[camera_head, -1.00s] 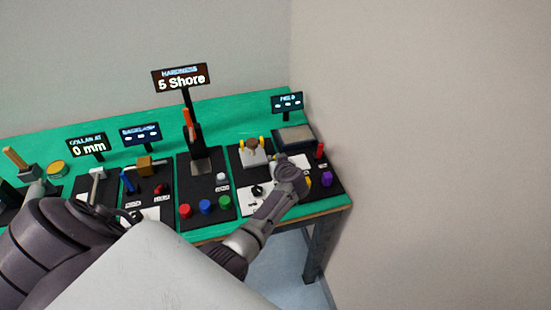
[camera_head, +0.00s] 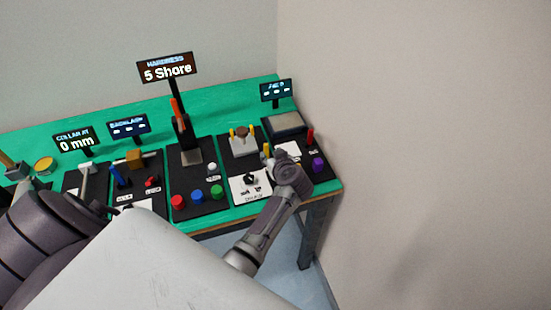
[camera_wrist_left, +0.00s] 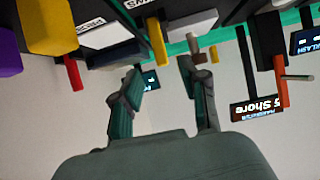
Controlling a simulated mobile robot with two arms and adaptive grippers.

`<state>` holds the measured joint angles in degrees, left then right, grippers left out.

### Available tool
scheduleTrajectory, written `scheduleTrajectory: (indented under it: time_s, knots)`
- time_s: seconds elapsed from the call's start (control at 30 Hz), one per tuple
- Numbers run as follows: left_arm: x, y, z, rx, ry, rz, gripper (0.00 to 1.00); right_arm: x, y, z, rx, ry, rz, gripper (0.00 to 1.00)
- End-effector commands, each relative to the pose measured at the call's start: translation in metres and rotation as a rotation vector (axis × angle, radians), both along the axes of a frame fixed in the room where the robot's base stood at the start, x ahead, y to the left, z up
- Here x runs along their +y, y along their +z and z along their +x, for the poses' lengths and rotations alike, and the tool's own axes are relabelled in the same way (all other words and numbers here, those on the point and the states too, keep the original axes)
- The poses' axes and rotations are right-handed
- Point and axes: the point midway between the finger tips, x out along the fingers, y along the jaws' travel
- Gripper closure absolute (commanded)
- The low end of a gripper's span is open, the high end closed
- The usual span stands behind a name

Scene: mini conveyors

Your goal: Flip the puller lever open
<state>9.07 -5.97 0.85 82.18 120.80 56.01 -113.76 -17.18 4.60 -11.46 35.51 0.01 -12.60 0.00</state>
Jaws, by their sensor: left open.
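The puller panel has a white block (camera_head: 243,145) with a brown knob (camera_head: 242,131) and yellow posts (camera_head: 232,134) on it. In front lie a black knob (camera_head: 250,179) and a white card labelled "PULLER". A yellow upright piece (camera_head: 267,150) stands at the panel's right edge; it seems to be the yellow bar (camera_wrist_left: 157,42) in the left wrist view. I cannot tell surely which part is the lever. My left gripper (camera_wrist_left: 162,85) is open and empty, apart from the bar in the wrist view. In the head view its wrist hides its fingers. My right gripper is not in view.
Right of the puller panel are a grey plate (camera_head: 287,122), a red piece (camera_head: 310,136) and a purple block (camera_head: 318,164). To the left are red, blue and green buttons (camera_head: 197,196) and the hardness sign (camera_head: 168,69). A wall bounds the table's right end.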

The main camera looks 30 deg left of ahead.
Motion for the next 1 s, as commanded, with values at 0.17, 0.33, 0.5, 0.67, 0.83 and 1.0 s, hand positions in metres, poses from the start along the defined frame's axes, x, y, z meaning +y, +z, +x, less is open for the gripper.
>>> scheduleTrajectory:
  time_s: [0.17, 0.33, 0.5, 0.67, 0.83, 1.0]
  knots:
    - [-0.018, 0.012, -0.016, 0.001, 0.0, -0.002, 0.56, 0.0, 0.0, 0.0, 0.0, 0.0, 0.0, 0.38]
    - [-0.025, 0.018, -0.022, -0.001, 0.0, -0.001, 0.56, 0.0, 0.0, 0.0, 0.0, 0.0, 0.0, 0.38]
    - [-0.025, 0.019, -0.022, 0.0, 0.001, 0.0, 0.56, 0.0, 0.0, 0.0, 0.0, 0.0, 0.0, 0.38]
    - [-0.025, 0.019, -0.022, 0.0, 0.001, 0.0, 0.56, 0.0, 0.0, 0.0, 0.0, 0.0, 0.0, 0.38]
    - [-0.025, 0.019, -0.022, -0.001, 0.0, 0.0, 0.56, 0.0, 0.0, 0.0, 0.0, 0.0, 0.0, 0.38]
    - [-0.02, 0.046, -0.014, -0.142, -0.046, 0.059, 0.56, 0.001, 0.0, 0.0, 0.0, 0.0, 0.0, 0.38]
